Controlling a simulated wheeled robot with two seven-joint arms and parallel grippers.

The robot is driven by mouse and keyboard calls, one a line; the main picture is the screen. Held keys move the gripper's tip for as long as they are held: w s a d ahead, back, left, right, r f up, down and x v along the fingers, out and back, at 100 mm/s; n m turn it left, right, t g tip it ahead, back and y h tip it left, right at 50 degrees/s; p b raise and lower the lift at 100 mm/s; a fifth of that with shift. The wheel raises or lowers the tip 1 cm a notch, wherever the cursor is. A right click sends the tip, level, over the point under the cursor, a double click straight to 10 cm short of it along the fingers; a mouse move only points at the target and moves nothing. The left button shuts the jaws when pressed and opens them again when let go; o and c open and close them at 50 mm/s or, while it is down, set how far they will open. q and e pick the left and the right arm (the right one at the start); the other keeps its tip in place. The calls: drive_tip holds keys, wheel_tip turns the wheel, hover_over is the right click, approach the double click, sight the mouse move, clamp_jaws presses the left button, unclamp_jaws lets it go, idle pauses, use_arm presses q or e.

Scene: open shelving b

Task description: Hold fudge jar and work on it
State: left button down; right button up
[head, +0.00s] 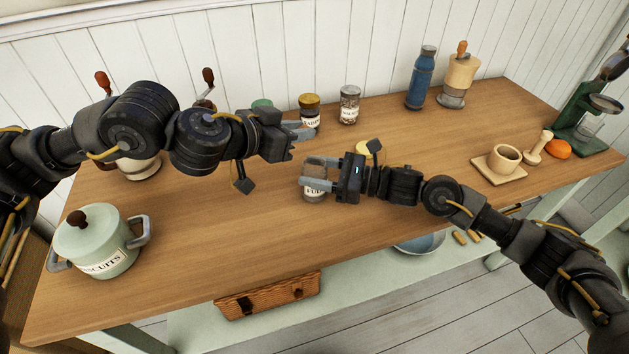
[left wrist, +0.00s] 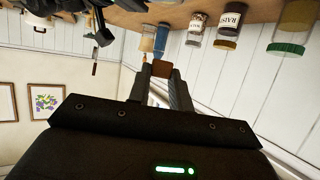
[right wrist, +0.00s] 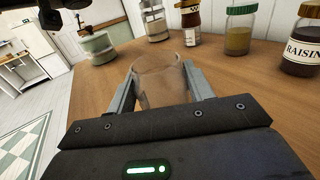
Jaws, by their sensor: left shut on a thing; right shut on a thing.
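The fudge jar (head: 313,196) is a small clear glass jar with a white label, partly hidden by my right gripper (head: 319,174). The right gripper is shut around its sides; the right wrist view shows the glass jar (right wrist: 158,78) between the fingers, with no lid visible on it. My left gripper (head: 302,130) is higher and behind the jar, apart from it. In the left wrist view its fingertips (left wrist: 162,70) are shut on a small brown block-like piece (left wrist: 162,69). I cannot tell from the head view what that piece is. Whether the jar touches the table is unclear.
Lidded jars (head: 349,106) stand behind my grippers, one labelled raisins (right wrist: 303,42). A blue bottle (head: 421,78) and a grinder (head: 459,75) stand at the back. A biscuit pot (head: 98,243) is at left. The wooden front table (head: 215,235) is clear.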

use_arm(q)
drive_tip(key=shift+f, duration=1.05)
drive_tip(key=c, duration=1.2)
unclamp_jaws()
drive_tip(key=shift+v, duration=3.75)
